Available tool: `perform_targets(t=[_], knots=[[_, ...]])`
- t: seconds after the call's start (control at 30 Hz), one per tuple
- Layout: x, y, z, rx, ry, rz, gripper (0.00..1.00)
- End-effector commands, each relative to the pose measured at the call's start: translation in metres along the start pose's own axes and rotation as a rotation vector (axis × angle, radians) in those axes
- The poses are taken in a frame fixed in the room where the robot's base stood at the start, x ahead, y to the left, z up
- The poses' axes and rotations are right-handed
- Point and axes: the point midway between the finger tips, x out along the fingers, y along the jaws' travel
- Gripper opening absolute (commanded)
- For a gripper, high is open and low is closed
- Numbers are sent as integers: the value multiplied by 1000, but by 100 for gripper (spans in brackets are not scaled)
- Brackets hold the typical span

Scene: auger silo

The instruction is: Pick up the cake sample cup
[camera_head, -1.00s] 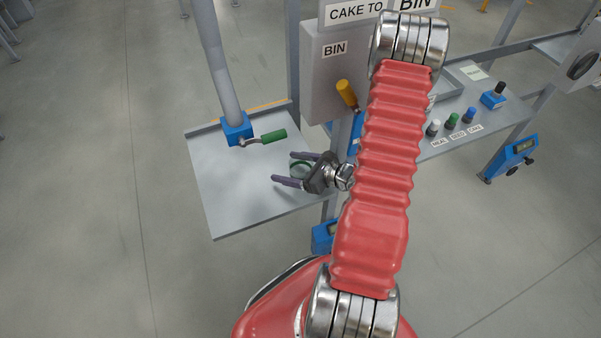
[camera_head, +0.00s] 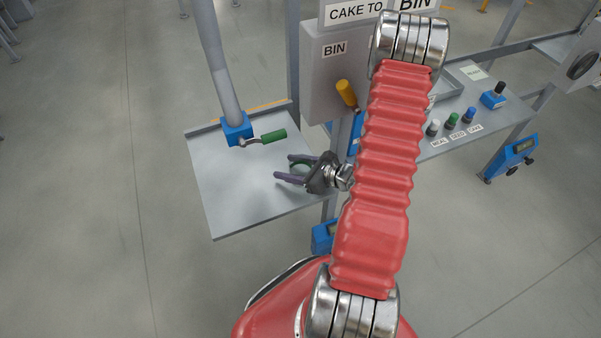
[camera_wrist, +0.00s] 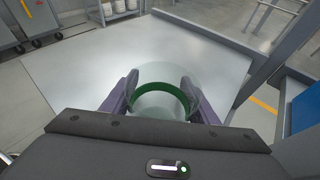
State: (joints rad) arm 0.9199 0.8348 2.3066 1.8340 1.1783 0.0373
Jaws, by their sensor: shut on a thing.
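The cake sample cup (camera_wrist: 160,84) is a clear cup with a green band. In the wrist view it sits between the two fingers of my gripper (camera_wrist: 159,88), which touch it on both sides. In the head view my gripper (camera_head: 290,168) is over the grey tray table (camera_head: 235,195), with the cup's green band (camera_head: 302,166) showing between its purple fingers. I cannot tell whether the cup still rests on the surface.
A pipe with a blue valve (camera_head: 238,130) and green handle (camera_head: 273,136) stands at the table's back. A bin box (camera_head: 335,75) with a yellow-handled lever (camera_head: 347,93) is behind. The table's left part is clear.

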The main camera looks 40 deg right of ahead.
Motion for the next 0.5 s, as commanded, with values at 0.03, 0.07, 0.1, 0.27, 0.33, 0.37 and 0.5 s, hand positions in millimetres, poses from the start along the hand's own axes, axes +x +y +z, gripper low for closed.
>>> perform_targets(t=[0.03, 0.07, 0.1, 0.27, 0.33, 0.37, 0.5], knots=[[0, 0, 0, 0, 0, 0, 38], [0, 0, 0, 0, 0, 0, 36], [0, 0, 0, 0, 0, 0, 33], [0, 0, 0, 0, 0, 0, 32], [0, 0, 0, 0, 0, 1, 32], [0, 0, 0, 0, 0, 1, 32], [-1, 0, 3, -1, 0, 1, 32]])
